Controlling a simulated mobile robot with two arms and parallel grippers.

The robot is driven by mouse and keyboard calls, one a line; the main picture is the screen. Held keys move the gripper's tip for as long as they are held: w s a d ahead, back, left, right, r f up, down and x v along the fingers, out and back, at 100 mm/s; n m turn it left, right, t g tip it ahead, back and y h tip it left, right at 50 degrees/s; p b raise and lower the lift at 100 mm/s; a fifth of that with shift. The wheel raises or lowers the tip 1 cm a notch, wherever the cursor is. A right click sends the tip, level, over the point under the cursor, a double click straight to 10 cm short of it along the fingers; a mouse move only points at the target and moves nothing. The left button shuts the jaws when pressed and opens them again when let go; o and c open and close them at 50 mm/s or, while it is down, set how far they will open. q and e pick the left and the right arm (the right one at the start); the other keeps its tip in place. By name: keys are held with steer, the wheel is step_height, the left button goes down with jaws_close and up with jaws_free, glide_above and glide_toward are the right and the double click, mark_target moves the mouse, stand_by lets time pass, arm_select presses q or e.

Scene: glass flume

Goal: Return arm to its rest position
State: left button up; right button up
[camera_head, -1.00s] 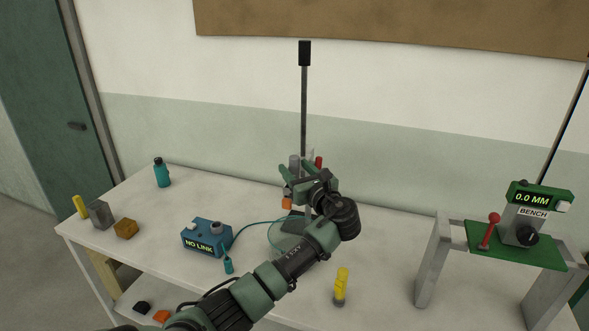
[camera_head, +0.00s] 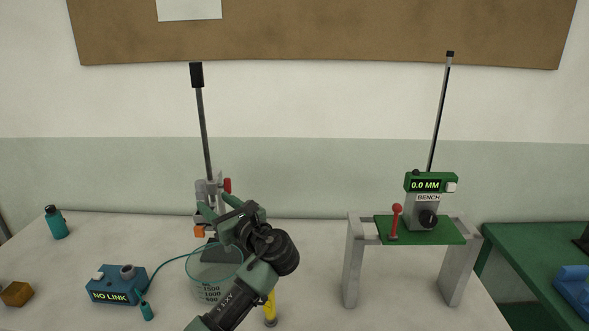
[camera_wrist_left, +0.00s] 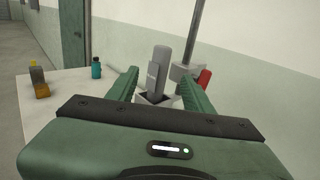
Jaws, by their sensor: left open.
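My left gripper (camera_head: 222,212) is raised over the white table (camera_head: 330,285), in front of a stand with a thin upright rod (camera_head: 205,135). In the left wrist view its two green fingers (camera_wrist_left: 158,88) are apart, with a grey cylinder (camera_wrist_left: 159,68) seen between and beyond them. I cannot tell how far the cylinder is from the fingers; they do not close on it. A red knob (camera_head: 227,185) and an orange part (camera_head: 199,231) show on the stand. My right gripper is not in view.
A clear beaker (camera_head: 208,282) stands below my left arm, with a yellow-topped item (camera_head: 270,308) beside it. A blue NO LINK box (camera_head: 117,287), a teal bottle (camera_head: 55,222) and a brown block (camera_head: 16,294) are at left.

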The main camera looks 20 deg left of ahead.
arm_select(q)
steer(key=s+d+f+n+g+h, duration=0.1)
steer(key=s+d+f+n+h, duration=0.15)
steer(key=s+f, duration=0.35)
steer(key=s+d+f+n+g+h, duration=0.1)
steer(key=s+f+n+h, duration=0.2)
steer(key=f, duration=0.6)
steer(key=s+d+f+n+h, duration=0.2)
steer(key=s+f+n, duration=0.1)
steer(key=s+f, duration=0.3)
steer(key=s+d+f+n+g+h, duration=0.1)
steer(key=s+d+f+n+h, duration=0.2)
steer(key=s+n, duration=0.35)
steer(key=s+d+f+n+g+h, duration=0.2)
steer(key=s+d+f+n, duration=0.15)
steer(key=s, duration=0.55)
steer(key=s+d+f+n+g+h, duration=0.1)
steer(key=s+d+f+n+h, duration=0.2)
steer(key=s, duration=0.5)
step_height(320, 180, down, 26)
steer(key=s+g+b, duration=0.1)
steer(key=s+b, duration=0.1)
steer(key=s+a+f+g+b, duration=0.1)
steer(key=s+a+f+b, duration=0.1)
steer(key=s+f, duration=1.4)
step_height(320, 180, down, 3)
steer(key=shift+s+a+r+g, duration=0.15)
steer(key=shift+s+a+g, duration=0.1)
steer(key=shift+g, duration=0.05)
